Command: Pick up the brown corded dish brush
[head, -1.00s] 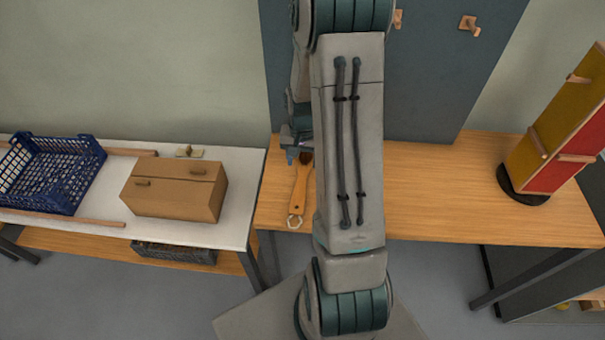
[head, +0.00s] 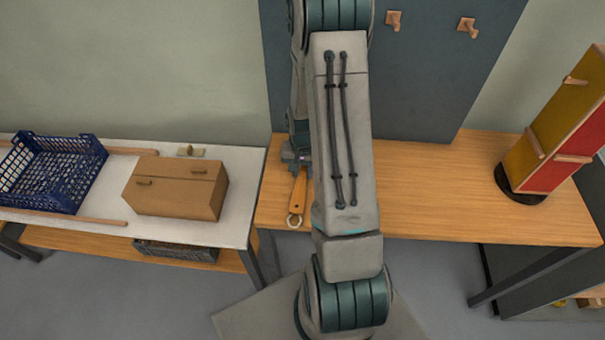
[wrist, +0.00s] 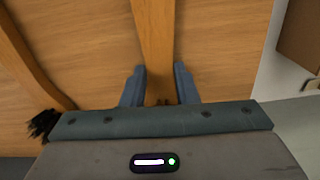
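The brown dish brush shows in the head view as an orange-brown wooden handle (head: 298,190) with a pale cord loop at its near end, on the wooden table. Its far end is hidden by my gripper (head: 296,157). In the wrist view my gripper (wrist: 159,86) has its two blue-grey fingers on either side of a wooden handle (wrist: 153,35). I see no clear gap between handle and fingers, but I cannot tell whether they press on it. A second wooden handle (wrist: 38,60) lies to the left, with dark bristles (wrist: 43,124) near its lower end.
The wooden table (head: 440,200) is clear right of my arm, up to a yellow and red panel (head: 560,125) on a dark base. On the white table at left are a brown box (head: 178,188) and a blue crate (head: 50,175). A dark board (head: 430,80) with hooks stands behind.

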